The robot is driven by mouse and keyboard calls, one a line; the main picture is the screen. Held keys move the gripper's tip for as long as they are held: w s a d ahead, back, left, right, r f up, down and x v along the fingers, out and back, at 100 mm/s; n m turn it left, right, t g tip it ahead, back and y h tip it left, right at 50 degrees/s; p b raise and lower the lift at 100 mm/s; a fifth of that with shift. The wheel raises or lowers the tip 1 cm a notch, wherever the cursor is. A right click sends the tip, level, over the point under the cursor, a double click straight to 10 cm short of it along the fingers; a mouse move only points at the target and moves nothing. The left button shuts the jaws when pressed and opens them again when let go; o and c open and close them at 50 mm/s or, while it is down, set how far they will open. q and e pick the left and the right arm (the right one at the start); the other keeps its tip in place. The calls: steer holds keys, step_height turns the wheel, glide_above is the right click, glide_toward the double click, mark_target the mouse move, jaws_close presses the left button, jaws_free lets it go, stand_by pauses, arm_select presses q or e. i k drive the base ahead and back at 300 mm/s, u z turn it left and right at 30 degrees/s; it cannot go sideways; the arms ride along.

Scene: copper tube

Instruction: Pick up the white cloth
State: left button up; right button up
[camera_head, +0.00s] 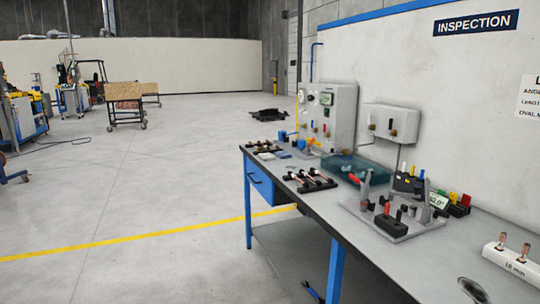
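I cannot make out a white cloth anywhere in the head view. A small pale patch (267,156) lies near the far left end of the workbench (345,212), but it is too small to tell what it is. Neither of my grippers shows in this view.
A fixture plate (392,226) with clamps stands mid-bench. A white block (512,262) holding copper pieces is at the right. Racks with tubes (310,181), a teal tray (345,166) and grey test units (330,115) are further back.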

mark_target(266, 156)
steer(key=z, duration=0.1)
steer(key=i, duration=1.6)
steer(key=u, duration=0.35)
